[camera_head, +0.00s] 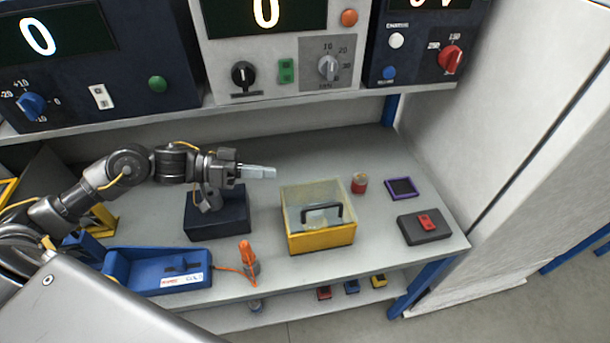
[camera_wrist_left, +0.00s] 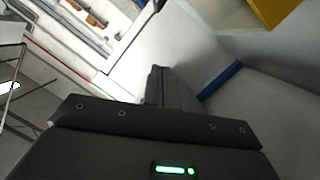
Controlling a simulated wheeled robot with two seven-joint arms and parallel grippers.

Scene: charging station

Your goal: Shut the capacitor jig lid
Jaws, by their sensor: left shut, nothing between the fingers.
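The capacitor jig is a yellow box (camera_head: 322,238) on the bench, right of centre in the head view. Its pale see-through lid (camera_head: 299,212) carries a dark handle (camera_head: 322,210). I cannot tell from this angle how far the lid stands from the box rim. My left gripper (camera_head: 272,173) is shut and empty, up and left of the jig, apart from it. In the left wrist view its dark fingers (camera_wrist_left: 158,85) are together, and a yellow part (camera_wrist_left: 270,8) shows at the top right. My right gripper is not in view.
A dark block (camera_head: 215,222) stands below my left gripper. A blue tray (camera_head: 165,270) and an orange-handled tool (camera_head: 246,258) are at the front left. Right of the jig are a small red jar (camera_head: 359,184), a purple-framed tray (camera_head: 401,188) and a dark box with a red switch (camera_head: 424,228).

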